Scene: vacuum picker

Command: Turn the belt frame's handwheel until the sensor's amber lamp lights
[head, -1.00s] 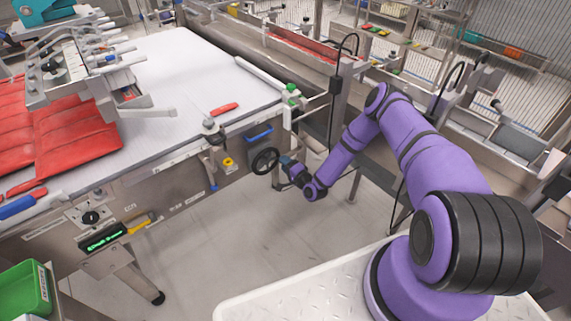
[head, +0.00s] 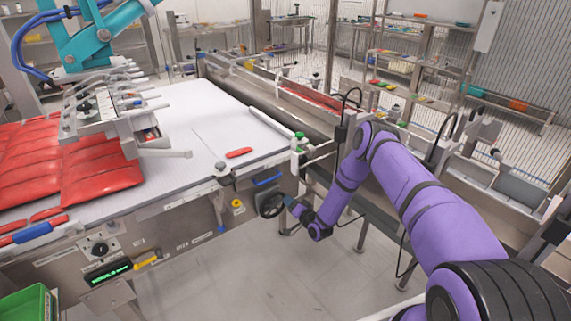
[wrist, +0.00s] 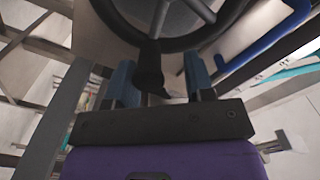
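The black handwheel (head: 270,204) is on the side of the belt frame (head: 180,226), below the blue handle. Its rim, spokes and a dark grip also show in the wrist view (wrist: 185,42). My gripper (head: 289,203) is at the wheel's right side. In the wrist view its two blue fingers (wrist: 160,82) stand apart, one on each side of the wheel's dark grip (wrist: 150,72). A gap shows between the grip and the right finger, so the gripper looks open around it. I cannot make out a lit amber lamp or tell which part is the sensor.
Red packs (head: 100,178) lie on the white belt (head: 190,125) under a teal picker arm (head: 95,38). A green-topped fitting (head: 299,140) is at the belt frame's corner. A blue handle (head: 268,178) and yellow knob (head: 237,205) are near the wheel. The floor in front is clear.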

